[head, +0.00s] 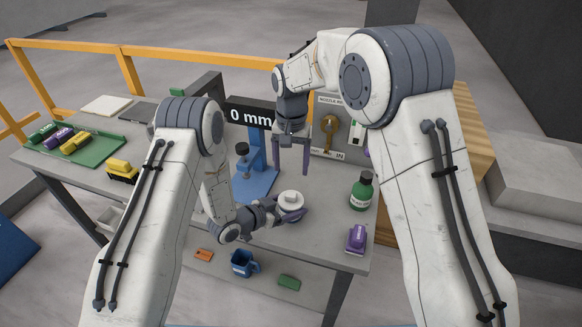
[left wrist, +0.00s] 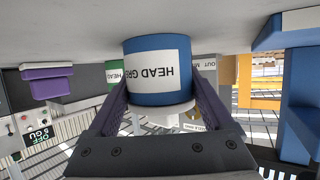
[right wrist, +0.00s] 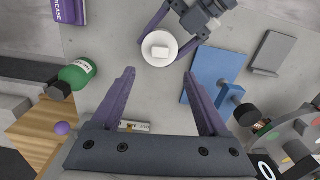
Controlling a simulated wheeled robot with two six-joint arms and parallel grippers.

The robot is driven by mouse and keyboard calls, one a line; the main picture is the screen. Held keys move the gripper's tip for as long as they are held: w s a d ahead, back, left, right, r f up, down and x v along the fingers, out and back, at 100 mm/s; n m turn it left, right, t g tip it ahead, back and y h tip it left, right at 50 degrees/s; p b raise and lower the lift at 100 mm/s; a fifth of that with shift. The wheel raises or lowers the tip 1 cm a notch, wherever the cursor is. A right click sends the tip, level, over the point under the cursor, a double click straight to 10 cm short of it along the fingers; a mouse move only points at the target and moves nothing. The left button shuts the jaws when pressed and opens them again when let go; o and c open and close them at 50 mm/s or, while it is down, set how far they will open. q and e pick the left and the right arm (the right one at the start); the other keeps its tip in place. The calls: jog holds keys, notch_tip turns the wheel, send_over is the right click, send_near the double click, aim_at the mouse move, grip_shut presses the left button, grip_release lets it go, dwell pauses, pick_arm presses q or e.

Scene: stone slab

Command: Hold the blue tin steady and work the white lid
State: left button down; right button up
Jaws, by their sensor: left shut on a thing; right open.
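The blue tin (left wrist: 155,65) with a white label shows in the left wrist view, inverted there. The white lid (head: 290,199) with a raised knob sits on the tin; in the right wrist view it shows from above (right wrist: 159,49). My left gripper (head: 292,214) is shut around the tin's sides, one purple finger on each side. In the head view the lid and fingers hide most of the tin. My right gripper (head: 291,172) is open and empty, pointing down, above and apart from the lid. Its spread fingers (right wrist: 160,76) show in the right wrist view.
A blue stand (head: 258,168) is close behind the tin. A green bottle (head: 362,192) and a purple object (head: 356,240) stand to the right on the grey table. A green tray (head: 92,150) holds coloured pieces at the left. A blue mug (head: 242,263) sits on the lower shelf.

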aim_at(291, 194)
notch_tip(291, 194, down, 10)
jog(key=shift+f, duration=0.1)
dwell(0.4)
grip_shut()
